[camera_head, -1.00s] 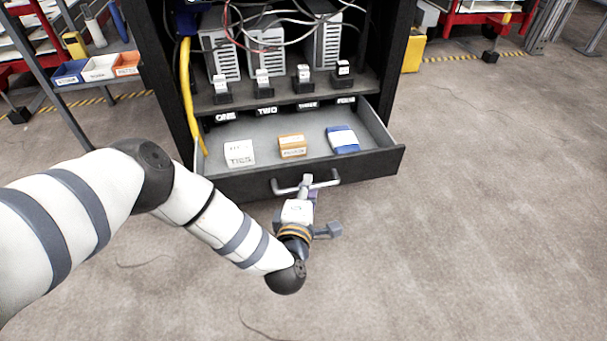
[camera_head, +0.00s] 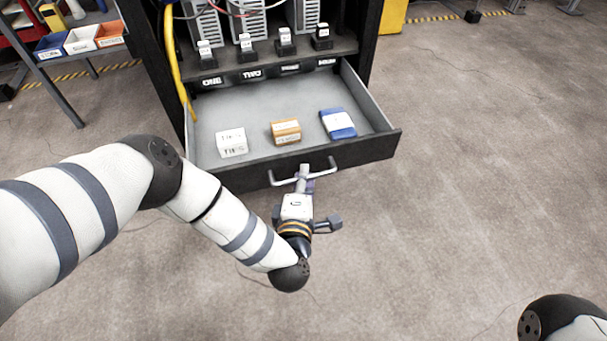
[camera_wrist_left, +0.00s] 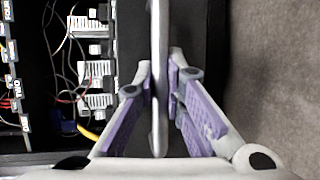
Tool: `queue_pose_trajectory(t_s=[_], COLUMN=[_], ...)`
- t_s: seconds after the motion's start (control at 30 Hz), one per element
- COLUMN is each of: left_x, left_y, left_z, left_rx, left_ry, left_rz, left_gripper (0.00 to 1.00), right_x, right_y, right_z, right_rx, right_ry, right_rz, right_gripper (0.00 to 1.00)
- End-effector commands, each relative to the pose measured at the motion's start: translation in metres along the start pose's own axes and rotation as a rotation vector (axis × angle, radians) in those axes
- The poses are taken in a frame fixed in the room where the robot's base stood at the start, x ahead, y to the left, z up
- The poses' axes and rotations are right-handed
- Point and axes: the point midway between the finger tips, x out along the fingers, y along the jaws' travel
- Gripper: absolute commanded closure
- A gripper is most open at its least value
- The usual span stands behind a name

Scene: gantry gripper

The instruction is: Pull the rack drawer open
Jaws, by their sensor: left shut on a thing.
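The rack drawer (camera_head: 350,156) is pulled well out of the black rack, its grey inside showing. It holds a white box (camera_head: 231,142), an orange box (camera_head: 286,131) and a blue-and-white box (camera_head: 338,123). A silver bar handle (camera_head: 326,170) is on the drawer front. My left gripper (camera_head: 304,172) is shut on the handle near its middle. In the left wrist view the handle (camera_wrist_left: 159,60) runs between the purple-padded fingers (camera_wrist_left: 162,85). My right gripper is out of view; only part of my right arm shows at the lower right.
The rack shelf (camera_head: 270,60) above the drawer carries several small labelled blocks in black stands. A yellow cable (camera_head: 179,80) hangs down the rack's left side. A cart with small bins (camera_head: 82,42) stands at the left. The floor (camera_head: 450,180) right of the drawer is clear.

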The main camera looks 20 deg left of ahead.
Motion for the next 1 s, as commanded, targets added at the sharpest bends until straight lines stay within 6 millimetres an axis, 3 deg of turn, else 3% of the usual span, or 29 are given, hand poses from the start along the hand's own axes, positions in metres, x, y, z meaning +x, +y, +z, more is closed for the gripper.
queue_pose_trajectory(t_s=[0.1,0.13,0.2,0.57,0.9,1.0], left_x=[0.000,0.000,0.000,-0.007,-0.092,-0.109], left_y=[0.001,0.001,0.001,-0.001,-0.001,-0.003], left_z=[0.000,0.000,0.000,0.001,0.000,-0.001], left_rx=[-0.003,-0.003,-0.002,-0.001,-0.002,-0.003], left_ry=[0.000,0.000,0.000,-0.001,-0.002,0.000], left_rz=[0.002,0.002,0.002,-0.002,-0.003,-0.009], left_gripper=[1.00,0.83,0.69,0.69,0.69,0.69], right_x=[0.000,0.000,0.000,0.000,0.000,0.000], right_y=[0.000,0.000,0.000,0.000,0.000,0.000], right_z=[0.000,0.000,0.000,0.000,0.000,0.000], right_rx=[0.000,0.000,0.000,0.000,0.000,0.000], right_ry=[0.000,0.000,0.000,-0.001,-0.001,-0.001], right_rz=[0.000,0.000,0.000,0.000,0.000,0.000], right_gripper=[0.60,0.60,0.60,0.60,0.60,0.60])
